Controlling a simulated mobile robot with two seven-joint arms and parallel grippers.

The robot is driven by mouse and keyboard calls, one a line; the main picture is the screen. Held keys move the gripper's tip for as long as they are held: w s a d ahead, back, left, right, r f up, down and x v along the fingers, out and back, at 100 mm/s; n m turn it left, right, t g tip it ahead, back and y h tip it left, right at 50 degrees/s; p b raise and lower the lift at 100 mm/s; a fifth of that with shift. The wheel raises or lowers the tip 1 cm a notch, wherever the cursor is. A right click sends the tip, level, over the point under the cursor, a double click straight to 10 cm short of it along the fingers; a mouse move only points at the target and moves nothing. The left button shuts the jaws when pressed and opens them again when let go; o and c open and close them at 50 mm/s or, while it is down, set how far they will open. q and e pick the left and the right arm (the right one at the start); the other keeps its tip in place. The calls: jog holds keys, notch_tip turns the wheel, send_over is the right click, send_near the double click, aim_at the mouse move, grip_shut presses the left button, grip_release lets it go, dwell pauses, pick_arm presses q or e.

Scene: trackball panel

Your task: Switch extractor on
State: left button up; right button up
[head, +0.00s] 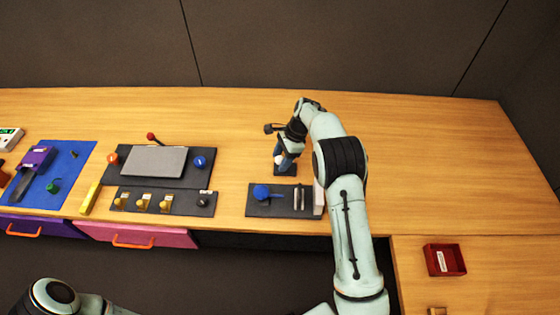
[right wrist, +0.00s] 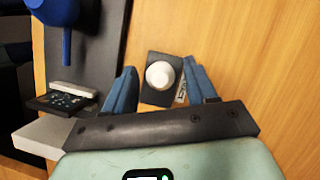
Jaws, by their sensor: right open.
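In the right wrist view a white ball (right wrist: 160,75) sits on a small dark plate (right wrist: 157,97) between my right gripper's blue fingers (right wrist: 160,70). The fingers are apart and empty, one on each side of the plate; I cannot tell whether they touch anything. In the head view my right gripper (head: 285,155) points down over this small plate (head: 285,170) and partly hides it. A dark panel with several yellow switches (head: 164,202) lies to the left. No extractor label is readable in either view. My left gripper is out of view.
A dark panel with a blue knob (head: 262,191) lies just in front of the small plate. Farther left are a grey pad panel (head: 154,160) with a red-tipped lever and a blue mat (head: 78,157). A red tray (head: 444,260) stands at right. The table behind is clear.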

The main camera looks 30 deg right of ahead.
jog(key=shift+a+f, duration=0.2)
jog(key=shift+f, duration=0.3)
jog(key=c, duration=1)
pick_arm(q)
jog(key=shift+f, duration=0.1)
pick_arm(e)
jog(key=shift+c, duration=0.2)
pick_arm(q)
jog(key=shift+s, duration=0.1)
pick_arm(e)
jog(key=shift+d+y, duration=0.2)
jog(key=shift+y, duration=0.1)
jog(key=t+y, duration=0.1)
jog(key=s+d+t+y+b, duration=0.1)
jog(key=y, duration=0.1)
jog(key=shift+d+t+y, duration=0.3)
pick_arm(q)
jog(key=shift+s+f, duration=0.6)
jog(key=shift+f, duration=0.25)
pick_arm(e)
jog(key=shift+s+d+f+n+t+y, duration=0.1)
jog(key=shift+s+d+n+t+y, duration=0.15)
jog(key=shift+y, duration=0.4)
jog(key=shift+s+d+f+t+y, duration=0.15)
jog(key=shift+t+y, duration=0.2)
jog(key=shift+y, duration=0.25)
jog(key=shift+s+d+r+n+t+y, duration=0.1)
jog(key=shift+d+n+t+y, duration=0.15)
jog(key=shift+y, duration=0.4)
jog(key=shift+f, duration=0.1)
